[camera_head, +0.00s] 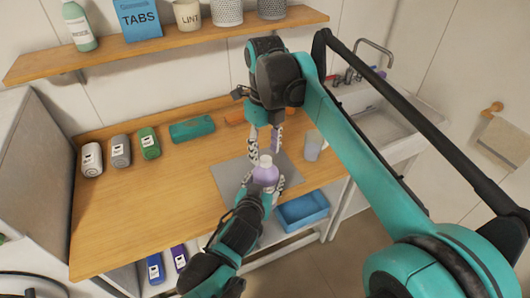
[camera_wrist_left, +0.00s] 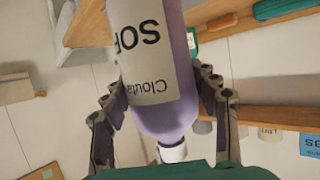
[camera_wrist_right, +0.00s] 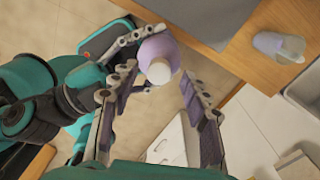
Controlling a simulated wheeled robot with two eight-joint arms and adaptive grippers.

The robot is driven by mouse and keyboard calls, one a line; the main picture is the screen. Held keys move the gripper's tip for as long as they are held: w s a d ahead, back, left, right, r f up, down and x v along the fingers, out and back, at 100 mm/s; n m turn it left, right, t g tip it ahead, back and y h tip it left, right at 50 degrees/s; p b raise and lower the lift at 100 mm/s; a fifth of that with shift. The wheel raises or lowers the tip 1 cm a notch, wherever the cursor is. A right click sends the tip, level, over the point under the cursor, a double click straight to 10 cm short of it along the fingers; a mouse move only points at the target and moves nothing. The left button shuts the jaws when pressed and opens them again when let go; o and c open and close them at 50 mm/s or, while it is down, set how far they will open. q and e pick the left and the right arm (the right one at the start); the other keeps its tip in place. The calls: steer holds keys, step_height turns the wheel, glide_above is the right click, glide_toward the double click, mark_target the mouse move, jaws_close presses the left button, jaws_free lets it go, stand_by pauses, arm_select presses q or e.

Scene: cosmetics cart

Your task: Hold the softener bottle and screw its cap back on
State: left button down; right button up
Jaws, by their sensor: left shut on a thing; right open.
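The softener bottle (camera_head: 265,174) is lilac with a pale label, held upright at the table's front edge, near the grey mat (camera_head: 228,178). My left gripper (camera_head: 263,184) is shut on its body; the left wrist view shows a finger on each side of the bottle (camera_wrist_left: 160,85). A white cap-like piece (camera_wrist_left: 173,152) sits on the bottle's top; I cannot tell how tightly. It also shows in the right wrist view (camera_wrist_right: 158,72). My right gripper (camera_head: 264,149) is open just above the bottle top, its fingers pointing down on either side of it, with nothing gripped.
A clear cup (camera_head: 313,145) stands to the right of the mat. Several containers, including a green one (camera_head: 149,143), stand at the table's left. A teal case (camera_head: 192,129) lies at the back. A blue bin (camera_head: 302,210) is below; a sink (camera_head: 380,118) is at right.

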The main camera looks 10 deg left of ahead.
steer(key=shift+r, duration=1.5)
steer(key=shift+n, duration=0.3)
steer(key=shift+c, duration=0.5)
